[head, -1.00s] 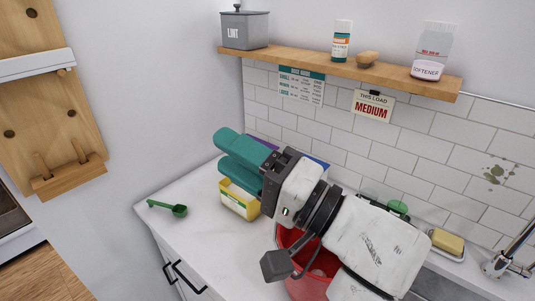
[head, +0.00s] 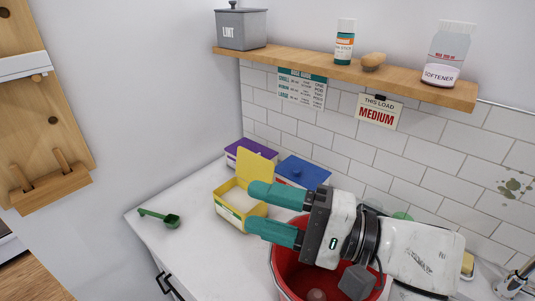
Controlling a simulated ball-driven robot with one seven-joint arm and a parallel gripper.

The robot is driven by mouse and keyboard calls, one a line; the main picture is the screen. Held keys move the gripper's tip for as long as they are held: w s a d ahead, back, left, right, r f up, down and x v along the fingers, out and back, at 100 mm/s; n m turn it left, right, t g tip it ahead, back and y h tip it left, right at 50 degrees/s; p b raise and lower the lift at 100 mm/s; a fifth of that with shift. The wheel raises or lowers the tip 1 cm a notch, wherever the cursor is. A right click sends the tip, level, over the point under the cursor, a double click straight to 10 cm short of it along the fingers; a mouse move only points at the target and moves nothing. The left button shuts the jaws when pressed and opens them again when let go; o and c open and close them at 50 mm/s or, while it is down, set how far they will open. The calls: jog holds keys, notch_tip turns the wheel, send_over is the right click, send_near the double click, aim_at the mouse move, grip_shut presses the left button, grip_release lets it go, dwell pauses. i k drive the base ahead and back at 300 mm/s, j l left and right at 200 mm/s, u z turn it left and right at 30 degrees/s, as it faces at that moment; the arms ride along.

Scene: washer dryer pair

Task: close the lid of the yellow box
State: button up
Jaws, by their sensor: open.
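The yellow box (head: 227,214) stands on the white counter with white contents showing inside. Its yellow lid (head: 257,166) is raised, standing up from the back edge of the box. My gripper (head: 255,208) has two teal fingers, spread apart and empty, pointing left. The upper fingertip is in front of the lower right part of the lid, and the lower one is by the right side of the box. I cannot tell whether either touches. The fingers hide part of the box's right side.
A purple box (head: 247,150) and a blue box (head: 302,172) stand behind, near the tiled wall. A red bucket (head: 290,272) is under my arm. A green scoop (head: 162,217) lies on the counter (head: 190,250) at left. A wooden shelf (head: 300,63) hangs above.

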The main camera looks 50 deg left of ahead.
aim_at(250, 166)
jog(key=i+j, duration=1.05)
